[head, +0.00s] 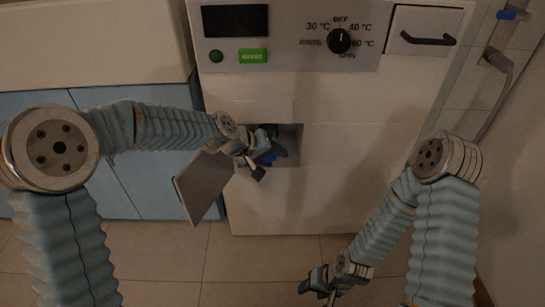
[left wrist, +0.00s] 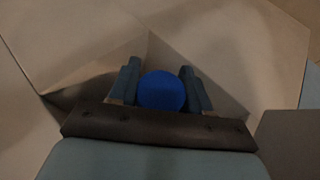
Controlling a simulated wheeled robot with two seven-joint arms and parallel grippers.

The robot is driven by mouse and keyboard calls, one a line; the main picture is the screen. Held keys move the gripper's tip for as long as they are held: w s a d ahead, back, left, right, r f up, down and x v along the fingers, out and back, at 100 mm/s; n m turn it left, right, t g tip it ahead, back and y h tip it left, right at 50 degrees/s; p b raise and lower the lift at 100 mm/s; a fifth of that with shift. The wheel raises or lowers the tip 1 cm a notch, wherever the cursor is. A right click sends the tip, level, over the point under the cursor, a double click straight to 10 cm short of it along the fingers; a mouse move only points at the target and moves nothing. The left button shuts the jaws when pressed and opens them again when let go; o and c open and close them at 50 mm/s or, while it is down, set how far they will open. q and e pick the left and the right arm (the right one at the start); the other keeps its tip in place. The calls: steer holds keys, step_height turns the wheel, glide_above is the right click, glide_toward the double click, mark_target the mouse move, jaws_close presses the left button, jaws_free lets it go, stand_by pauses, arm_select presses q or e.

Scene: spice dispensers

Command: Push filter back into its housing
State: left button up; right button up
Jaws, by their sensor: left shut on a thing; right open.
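The filter shows as a round blue knob (left wrist: 161,91) in the left wrist view; in the head view a small blue patch of it (head: 267,159) shows beside the fingers. My left gripper (left wrist: 160,88) is shut on the blue knob, one finger on each side. In the head view, my left gripper (head: 268,150) is at the housing, a square recess (head: 291,139) low in the washing machine front. The gripper hides most of the filter, and I cannot tell how deep it sits. My right gripper (head: 318,284) is open and empty, low above the floor at the right.
The housing's flap door (head: 205,184) hangs open at the left of the recess, close to my left gripper. The washing machine (head: 350,185) has a dial (head: 339,40) and a drawer (head: 423,32) above. A grey pipe (head: 503,85) runs along the right wall. The floor in front is clear.

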arm_select(q)
steer(key=shift+w, duration=0.25)
steer(key=shift+w, duration=0.3)
steer(key=shift+w, duration=0.2)
steer(key=o, duration=1.2)
steer(key=shift+o, duration=0.2)
